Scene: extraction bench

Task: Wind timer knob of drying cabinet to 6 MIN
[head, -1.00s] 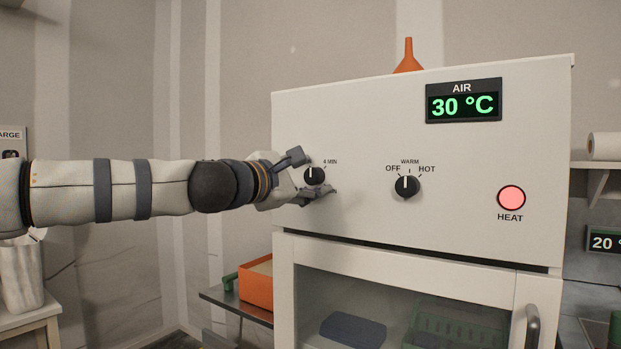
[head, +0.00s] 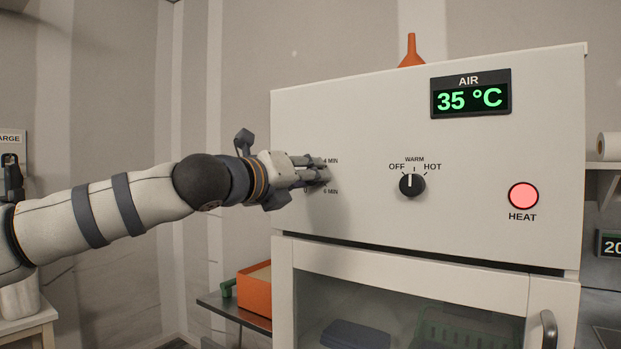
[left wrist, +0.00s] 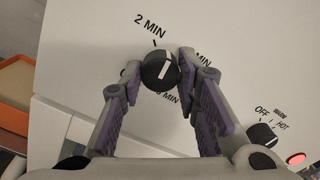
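The timer knob (left wrist: 151,69) is small, round and black with a white line, on the white front of the drying cabinet (head: 345,140). In the left wrist view, 2 MIN is printed above it, a partly covered MIN mark is at its right and 6 MIN is below. The white line slants between upper right and lower left; I cannot read an exact setting. My left gripper (head: 323,173) has its two fingers on opposite sides of the knob, apparently shut on it. It hides the knob in the head view. My right gripper is not in view.
A second knob (head: 412,185), marked OFF, WARM and HOT, points near WARM. The display (head: 470,97) reads 35 °C and the HEAT lamp (head: 523,197) glows pink-red. An orange funnel (head: 411,52) stands on top. An orange box (head: 254,294) is left of the cabinet.

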